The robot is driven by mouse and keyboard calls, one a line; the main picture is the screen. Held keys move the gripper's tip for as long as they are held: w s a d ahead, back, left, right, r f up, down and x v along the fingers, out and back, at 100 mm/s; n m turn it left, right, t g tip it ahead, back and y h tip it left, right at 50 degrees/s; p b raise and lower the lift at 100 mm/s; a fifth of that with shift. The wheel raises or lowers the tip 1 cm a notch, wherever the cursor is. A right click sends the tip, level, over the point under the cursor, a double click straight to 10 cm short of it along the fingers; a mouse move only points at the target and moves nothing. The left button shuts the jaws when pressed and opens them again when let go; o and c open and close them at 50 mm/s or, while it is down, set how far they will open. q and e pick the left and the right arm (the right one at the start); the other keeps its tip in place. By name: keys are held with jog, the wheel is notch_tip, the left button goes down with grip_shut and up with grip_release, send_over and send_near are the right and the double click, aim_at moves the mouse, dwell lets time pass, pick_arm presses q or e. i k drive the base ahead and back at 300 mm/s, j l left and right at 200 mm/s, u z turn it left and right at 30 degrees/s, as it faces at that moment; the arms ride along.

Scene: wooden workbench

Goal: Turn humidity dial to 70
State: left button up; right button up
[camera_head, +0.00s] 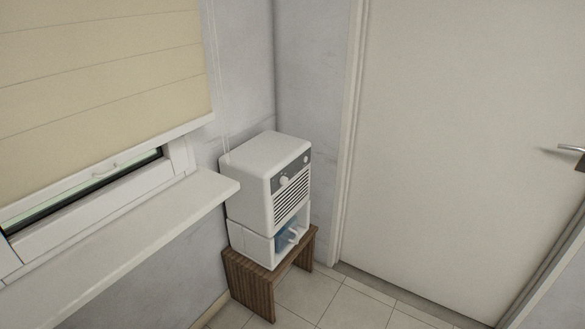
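A white boxy humidifier or dehumidifier (248,190) stands in the corner of the room. Its front faces right and carries a dark grey control panel (294,170) near the top. A pale round dial (284,181) sits at the left end of the panel, and a smaller knob (306,160) is at the right end. The dial's setting and any numbers are too small to read. Neither of my grippers is in view.
The machine rests on a low brown wooden stool (262,291). A white window sill (150,237) juts out close to its left. A closed white door (450,130) is to the right. Tiled floor (345,308) in front of the stool is clear.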

aim_at(283, 180)
jog(key=i+l+u, duration=0.1)
jog(key=i+l, duration=0.35)
jog(key=l, duration=0.25)
jog(key=i+l+u, duration=0.25)
jog(key=i+l, duration=0.2)
jog(key=l, duration=0.25)
jog(key=i+l, duration=0.2)
jog(key=l, duration=0.2)
jog(key=i+u, duration=0.05)
